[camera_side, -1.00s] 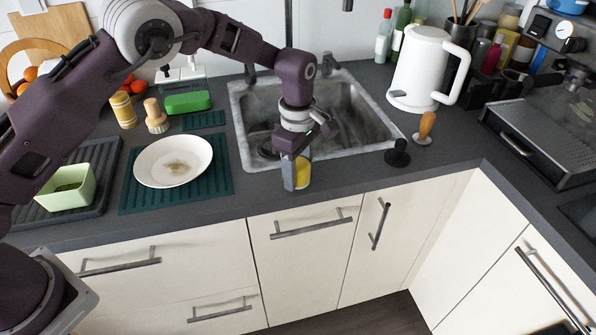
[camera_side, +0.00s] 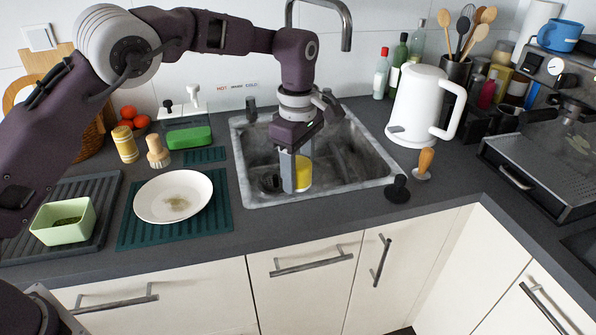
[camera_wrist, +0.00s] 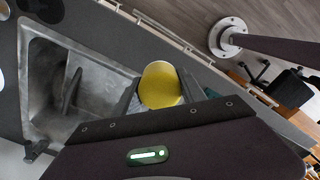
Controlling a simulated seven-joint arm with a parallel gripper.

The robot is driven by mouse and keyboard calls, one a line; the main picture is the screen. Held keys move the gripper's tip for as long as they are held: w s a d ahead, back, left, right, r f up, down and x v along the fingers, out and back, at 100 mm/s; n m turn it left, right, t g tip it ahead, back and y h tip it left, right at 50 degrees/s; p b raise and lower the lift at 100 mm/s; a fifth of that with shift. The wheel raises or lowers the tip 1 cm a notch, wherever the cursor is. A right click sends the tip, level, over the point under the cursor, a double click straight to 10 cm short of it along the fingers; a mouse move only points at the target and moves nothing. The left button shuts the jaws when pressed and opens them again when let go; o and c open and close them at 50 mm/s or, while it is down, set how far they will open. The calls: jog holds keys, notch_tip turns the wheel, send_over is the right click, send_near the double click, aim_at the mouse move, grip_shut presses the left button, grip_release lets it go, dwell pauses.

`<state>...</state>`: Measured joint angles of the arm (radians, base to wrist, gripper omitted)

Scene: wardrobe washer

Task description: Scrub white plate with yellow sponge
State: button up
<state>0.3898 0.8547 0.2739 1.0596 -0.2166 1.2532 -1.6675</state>
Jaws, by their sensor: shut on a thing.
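Part of the sponge is hidden by the fingers.
The grey sink (camera_side: 345,150) has a tall faucet (camera_side: 341,22). Left stand a green box (camera_side: 188,137), a wooden brush (camera_side: 157,152), a yellow jar (camera_side: 125,145) and a pale green bowl (camera_side: 63,222). A white kettle (camera_side: 420,105) stands right. Counter between plate and sink is clear.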

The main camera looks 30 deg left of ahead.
aim_at(298, 219)
jog(key=shift+f, duration=5.05)
jog(key=o, duration=1.3)
jog(key=shift+o, duration=1.1)
jog(key=shift+r, duration=0.1)
jog(key=shift+r, duration=0.25)
